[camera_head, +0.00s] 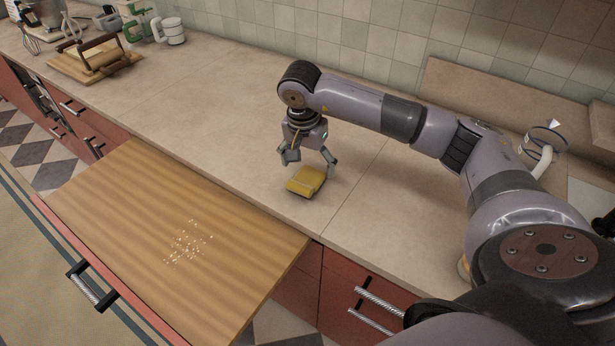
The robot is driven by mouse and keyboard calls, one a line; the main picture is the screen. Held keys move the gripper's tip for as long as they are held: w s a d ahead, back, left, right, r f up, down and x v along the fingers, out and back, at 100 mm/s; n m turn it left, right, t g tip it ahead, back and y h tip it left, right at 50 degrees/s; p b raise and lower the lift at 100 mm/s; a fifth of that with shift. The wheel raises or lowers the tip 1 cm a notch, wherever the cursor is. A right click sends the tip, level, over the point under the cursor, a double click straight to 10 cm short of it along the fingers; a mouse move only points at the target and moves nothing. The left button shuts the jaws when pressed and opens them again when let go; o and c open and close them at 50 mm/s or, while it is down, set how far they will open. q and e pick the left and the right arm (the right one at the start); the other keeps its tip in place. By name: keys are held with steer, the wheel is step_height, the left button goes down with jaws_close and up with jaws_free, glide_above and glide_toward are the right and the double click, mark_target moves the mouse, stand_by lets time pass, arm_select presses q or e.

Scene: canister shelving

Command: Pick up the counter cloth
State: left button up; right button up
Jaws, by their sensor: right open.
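The counter cloth (303,184) is a small folded yellow cloth lying on the beige counter near its front edge. My right gripper (307,168) points down just above and behind the cloth. Its fingers are spread apart, with one to the left and one to the right of the cloth's far side. Whether a finger touches the cloth cannot be told. My left gripper is not in the picture.
A pulled-out wooden board (150,235) with scattered pale crumbs (186,246) juts out at the left front. A rack on a wooden board (95,60), a white mug (173,31) and other kitchen items stand at the back left. The counter (225,110) around the cloth is clear.

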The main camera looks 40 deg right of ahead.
mark_target(307, 180)
steer(key=shift+a+f, duration=0.1)
steer(key=shift+f, duration=0.25)
steer(key=f, duration=0.1)
steer(key=f+p, duration=0.2)
steer(key=shift+w+f, duration=0.3)
steer(key=shift+f, duration=0.5)
steer(key=c, duration=1.2)
